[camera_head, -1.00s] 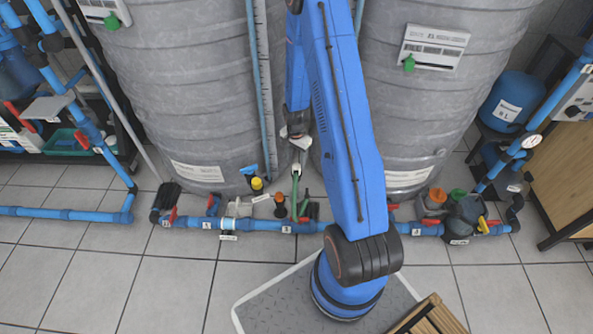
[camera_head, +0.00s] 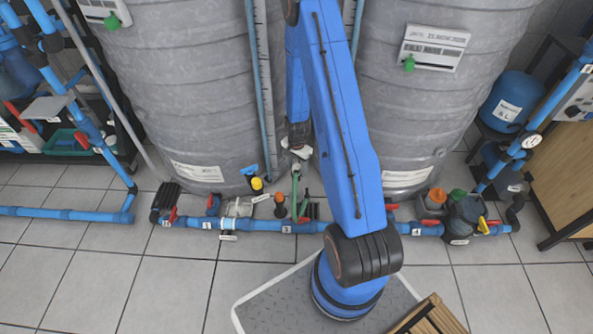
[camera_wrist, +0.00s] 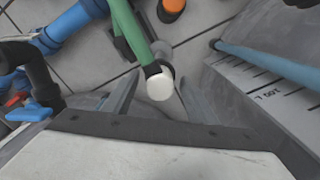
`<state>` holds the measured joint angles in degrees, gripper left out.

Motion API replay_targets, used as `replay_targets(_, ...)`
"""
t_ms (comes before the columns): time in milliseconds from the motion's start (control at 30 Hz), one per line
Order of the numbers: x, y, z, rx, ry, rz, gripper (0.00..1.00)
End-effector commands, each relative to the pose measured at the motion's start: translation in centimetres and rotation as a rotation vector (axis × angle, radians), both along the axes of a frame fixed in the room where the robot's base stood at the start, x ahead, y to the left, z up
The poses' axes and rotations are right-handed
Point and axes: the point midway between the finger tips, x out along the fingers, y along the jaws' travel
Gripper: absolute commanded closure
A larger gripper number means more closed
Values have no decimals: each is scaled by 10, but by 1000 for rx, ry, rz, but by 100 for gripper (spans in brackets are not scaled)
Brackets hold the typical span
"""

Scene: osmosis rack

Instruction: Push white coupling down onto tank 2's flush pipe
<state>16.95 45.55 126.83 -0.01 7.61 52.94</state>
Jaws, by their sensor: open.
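In the wrist view a round white piece, which looks like the white coupling (camera_wrist: 160,87), sits at the end of a green pipe (camera_wrist: 130,32) with a dark band behind it. My gripper (camera_wrist: 156,97) is open, with one finger on each side of the white piece; I cannot tell whether they touch it. In the head view my gripper (camera_head: 298,151) is low between the two grey tanks, just above the upright green pipe (camera_head: 294,190). The coupling's seat is hidden, and I cannot read which tank is tank 2.
The left tank (camera_head: 190,90) and right tank (camera_head: 430,100) stand close on both sides. A blue floor pipe (camera_head: 262,225) with valves runs in front. An orange-capped fitting (camera_head: 280,205) stands beside the green pipe. A scale strip (camera_wrist: 265,92) is close at right in the wrist view.

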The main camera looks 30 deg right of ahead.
Motion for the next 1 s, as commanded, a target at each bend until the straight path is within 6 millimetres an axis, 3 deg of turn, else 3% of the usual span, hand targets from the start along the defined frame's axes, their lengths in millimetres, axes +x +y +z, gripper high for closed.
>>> replay_targets(67,0,0,0,0,0,0,50)
replay_targets(233,0,0,0,0,0,0,89)
replay_targets(667,0,0,7,-1,-1,0,89)
replay_targets(1000,1,0,57,-1,-4,0,89)
